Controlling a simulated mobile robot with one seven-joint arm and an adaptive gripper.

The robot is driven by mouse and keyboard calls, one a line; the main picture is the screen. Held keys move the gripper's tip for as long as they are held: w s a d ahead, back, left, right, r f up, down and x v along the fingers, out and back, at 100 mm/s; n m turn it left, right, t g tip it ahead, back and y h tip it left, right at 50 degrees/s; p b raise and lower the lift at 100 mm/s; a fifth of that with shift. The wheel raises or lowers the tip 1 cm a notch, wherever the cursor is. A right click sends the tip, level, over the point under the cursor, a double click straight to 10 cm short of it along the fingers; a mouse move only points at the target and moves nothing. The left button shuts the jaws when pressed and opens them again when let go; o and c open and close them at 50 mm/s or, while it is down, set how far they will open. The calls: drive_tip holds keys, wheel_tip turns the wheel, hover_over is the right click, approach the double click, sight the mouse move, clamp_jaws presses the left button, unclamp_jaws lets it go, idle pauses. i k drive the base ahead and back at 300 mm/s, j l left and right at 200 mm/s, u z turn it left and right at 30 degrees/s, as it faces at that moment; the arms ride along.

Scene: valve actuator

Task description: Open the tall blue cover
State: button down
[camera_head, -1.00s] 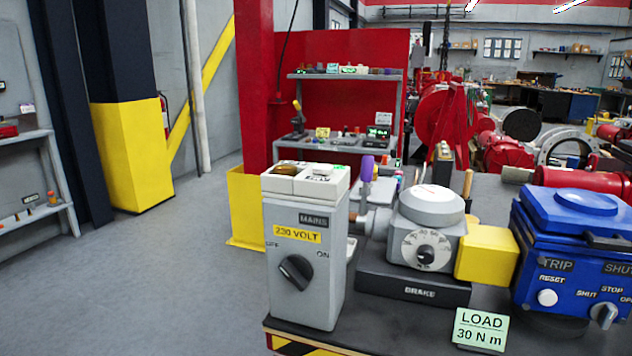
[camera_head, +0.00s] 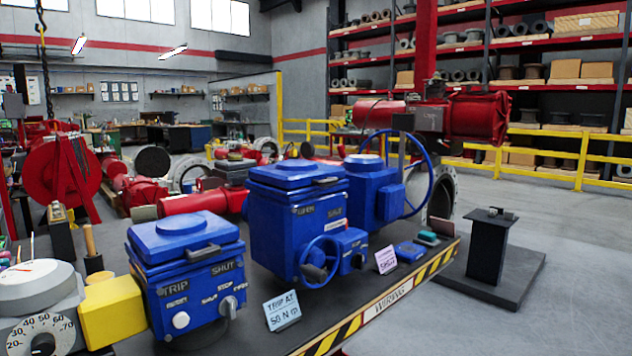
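The taller blue actuator (camera_head: 283,225) stands mid-bench in the head view, with a small handwheel (camera_head: 320,262) on its front. Its blue cover (camera_head: 296,175) sits on top, apparently shut, with a dark handle (camera_head: 326,181) at the right front edge. A lower blue unit (camera_head: 185,285), marked TRIP and SHUT, stands to its left. That unit has its own shut blue cover (camera_head: 181,236) with a dark handle (camera_head: 203,252). I cannot tell for certain which cover the task means; the middle one stands taller. My gripper is not in view.
A yellow block (camera_head: 113,308) and a grey dial unit (camera_head: 38,300) stand left. A sign (camera_head: 282,310) stands before the blue units. The striped bench edge (camera_head: 375,308) runs along the front right. A black pedestal (camera_head: 489,250) stands on the floor right; open floor (camera_head: 570,300) lies beyond.

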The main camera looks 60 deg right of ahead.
sight(291, 176)
drive_tip(key=z, duration=1.75)
drive_tip(key=i+z, duration=0.55)
drive_tip(key=i, duration=0.05)
